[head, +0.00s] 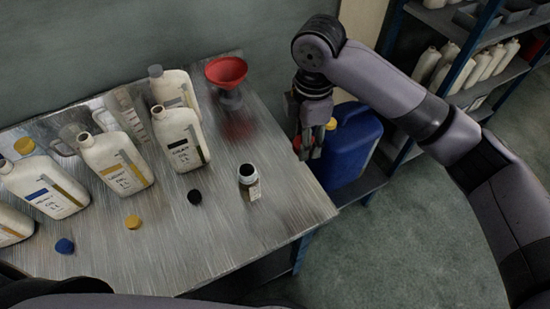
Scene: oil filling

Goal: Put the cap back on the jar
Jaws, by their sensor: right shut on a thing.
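The small jar (249,187) stands upright on the metal table, with no cap on its dark mouth. It is grey with a pale label. My right gripper (311,151) is off the table's right edge, to the right of the jar and apart from it. Its fingers are shut on a small red thing (297,144), mostly hidden by the fingers; I cannot tell for sure that it is the jar's cap. My left gripper is out of view.
A black cap (194,197), yellow cap (133,222) and blue cap (65,246) lie on the table (200,240). Several white bottles, including a black-labelled one (181,140), stand left. A red funnel (226,70) stands behind. A blue canister (350,145) is right of the table.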

